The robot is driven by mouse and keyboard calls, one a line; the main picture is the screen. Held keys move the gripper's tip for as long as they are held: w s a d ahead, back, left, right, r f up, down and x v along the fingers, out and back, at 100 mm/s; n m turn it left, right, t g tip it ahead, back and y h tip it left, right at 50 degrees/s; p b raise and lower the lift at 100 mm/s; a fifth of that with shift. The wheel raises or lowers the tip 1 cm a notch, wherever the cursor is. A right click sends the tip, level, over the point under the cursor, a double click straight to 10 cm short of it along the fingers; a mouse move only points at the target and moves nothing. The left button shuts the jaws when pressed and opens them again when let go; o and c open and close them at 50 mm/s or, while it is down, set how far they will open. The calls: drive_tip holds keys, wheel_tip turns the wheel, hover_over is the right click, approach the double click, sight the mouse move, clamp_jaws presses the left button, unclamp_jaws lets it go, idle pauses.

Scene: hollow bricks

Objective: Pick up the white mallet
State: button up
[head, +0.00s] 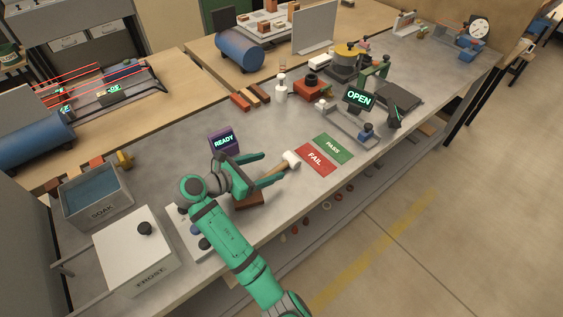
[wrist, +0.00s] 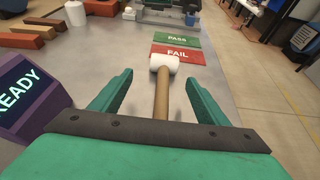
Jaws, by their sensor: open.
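The white mallet (head: 291,159) has a white head and a tan wooden handle. In the head view it lies on the grey bench, its head just left of the red FAIL mat. In the wrist view the mallet (wrist: 164,63) has its head ahead of the fingertips and its handle running back between the fingers. My gripper (head: 262,168) is open, one finger on each side of the handle; it also shows in the wrist view (wrist: 155,90). I see no finger touching the handle. The handle's near end is hidden behind my gripper.
The purple READY display (head: 224,141) stands close to my gripper's left. The red FAIL mat (head: 316,158) and green PASS mat (head: 333,148) lie flat beyond the mallet. A brown block (head: 250,201) is under my gripper. A white FROST box (head: 137,254) stands at the near left.

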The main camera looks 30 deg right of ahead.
sight(285, 162)
drive_tip(key=shift+s+x, duration=0.15)
drive_tip(key=shift+x, duration=0.55)
drive_tip(key=shift+s+x, duration=0.15)
drive_tip(key=shift+x, duration=0.5)
drive_tip(key=x, duration=0.3)
drive_tip(key=shift+s+d, duration=0.15)
drive_tip(key=shift+d, duration=0.2)
drive_tip(key=shift+d+f, duration=0.25)
drive_tip(key=shift+d, duration=0.35)
drive_tip(key=shift+c, duration=0.4)
drive_tip(key=c, duration=1.1)
drive_tip(key=shift+w, duration=0.25)
drive_tip(key=shift+c, duration=0.2)
